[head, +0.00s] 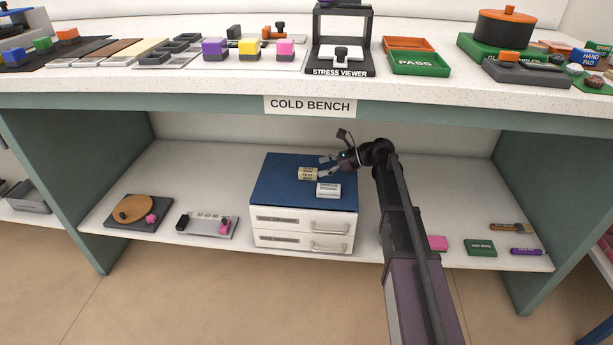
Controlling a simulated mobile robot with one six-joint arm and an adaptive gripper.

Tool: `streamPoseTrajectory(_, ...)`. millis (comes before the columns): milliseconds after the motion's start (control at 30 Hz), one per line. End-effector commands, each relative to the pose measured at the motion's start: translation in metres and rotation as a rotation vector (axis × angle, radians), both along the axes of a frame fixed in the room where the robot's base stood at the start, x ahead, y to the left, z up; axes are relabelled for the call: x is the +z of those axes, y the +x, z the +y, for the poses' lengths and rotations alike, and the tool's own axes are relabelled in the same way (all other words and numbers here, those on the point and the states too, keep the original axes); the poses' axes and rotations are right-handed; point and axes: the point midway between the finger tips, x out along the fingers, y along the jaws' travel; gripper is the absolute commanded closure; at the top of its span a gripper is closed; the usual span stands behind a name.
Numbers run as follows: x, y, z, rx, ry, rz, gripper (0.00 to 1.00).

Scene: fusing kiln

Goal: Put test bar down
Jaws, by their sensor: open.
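A small cream block with dark lettering (307,174), which looks like the test bar, lies on the blue top (275,187) of a white two-drawer unit on the shelf under the bench. My gripper (323,167) is open just right of the block, its fingers pointing left toward it. One finger is close to the block's right end; I cannot tell whether they touch. A white labelled block (328,191) lies just in front, on the same blue top.
Both drawers (304,230) are shut. Left on the shelf are a grey board with an orange disc (135,208) and a grey tray (207,224). Right are a pink block (437,243) and a green box (480,248). The COLD BENCH edge (200,101) overhangs the shelf. The blue top's left part is clear.

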Motion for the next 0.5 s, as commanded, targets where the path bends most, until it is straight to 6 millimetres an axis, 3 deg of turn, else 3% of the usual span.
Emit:
streamPoseTrajectory(267, -0.001, 0.0, 0.0, 0.0, 0.0, 0.0, 0.17)
streamPoseTrajectory(500, -0.011, 0.002, 0.015, 0.0, 0.0, 0.0, 0.17)
